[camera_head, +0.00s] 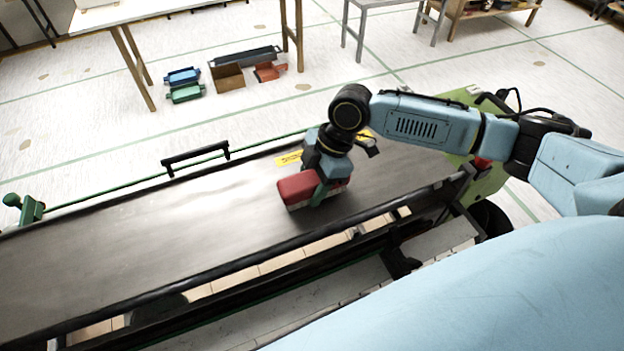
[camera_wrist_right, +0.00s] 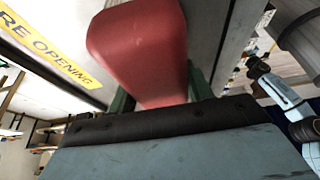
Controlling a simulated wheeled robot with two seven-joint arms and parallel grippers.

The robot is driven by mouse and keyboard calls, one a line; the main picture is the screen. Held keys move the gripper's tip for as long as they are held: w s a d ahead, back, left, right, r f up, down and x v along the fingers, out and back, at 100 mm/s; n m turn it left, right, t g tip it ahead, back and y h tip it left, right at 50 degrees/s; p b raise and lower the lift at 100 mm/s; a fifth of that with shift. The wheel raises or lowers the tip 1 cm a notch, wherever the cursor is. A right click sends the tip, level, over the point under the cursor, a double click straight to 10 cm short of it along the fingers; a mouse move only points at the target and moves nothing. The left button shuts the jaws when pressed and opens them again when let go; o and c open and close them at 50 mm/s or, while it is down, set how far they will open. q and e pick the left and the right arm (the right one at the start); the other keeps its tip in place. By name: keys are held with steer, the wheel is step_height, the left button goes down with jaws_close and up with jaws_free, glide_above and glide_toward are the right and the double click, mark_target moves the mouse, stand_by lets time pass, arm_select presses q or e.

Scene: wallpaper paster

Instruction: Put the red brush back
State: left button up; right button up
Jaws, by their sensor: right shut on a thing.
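The red brush (camera_head: 312,190) is in the grip of my right gripper (camera_head: 322,190), on or just above the grey metal bed of the paster machine (camera_head: 150,236). Its red back faces up and a paler band shows along its lower edge. In the right wrist view the red brush (camera_wrist_right: 145,50) fills the upper middle, between green fingers (camera_wrist_right: 160,92) that are partly hidden by the gripper body. I cannot tell whether the brush touches the bed. My left gripper is not in view.
A yellow warning label (camera_head: 289,158) lies behind the brush. A black handle (camera_head: 196,157) stands on the machine's far side. Blue, green and red boxes and a brown carton (camera_head: 227,77) stand on the floor beyond, by a table (camera_head: 130,12). The bed's left part is clear.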

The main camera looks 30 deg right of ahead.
steer(key=shift+f, duration=0.2)
steer(key=o, duration=1)
